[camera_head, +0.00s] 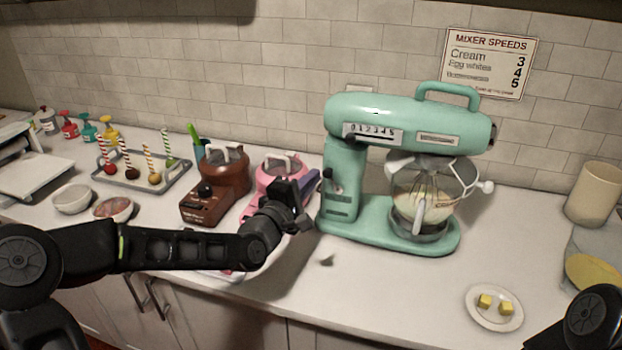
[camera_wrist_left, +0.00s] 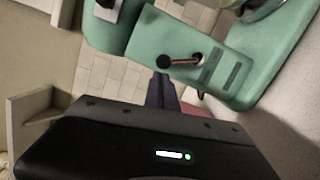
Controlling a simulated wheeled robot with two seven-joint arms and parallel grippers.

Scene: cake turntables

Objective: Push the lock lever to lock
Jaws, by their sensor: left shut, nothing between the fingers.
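The mint-green stand mixer (camera_head: 345,165) stands on the counter. On the side of its column is the lock lever (camera_head: 327,174), small and dark in the head view. In the left wrist view the lever (camera_wrist_left: 182,62) has a black knob on a reddish rod, lying roughly sideways from its pivot on the green column. My left gripper (camera_head: 312,190) is shut and empty, to the left of the column. In the left wrist view its fingertips (camera_wrist_left: 161,82) are just below the black knob; I cannot tell whether they touch. My right gripper is out of view.
A pink machine (camera_head: 272,168) and a brown machine (camera_head: 226,175) stand behind and left of my left gripper. The mixer's bowl (camera_head: 418,228) is under its head. A plate with butter pieces (camera_head: 494,321) sits front right. The counter before the mixer is mostly clear.

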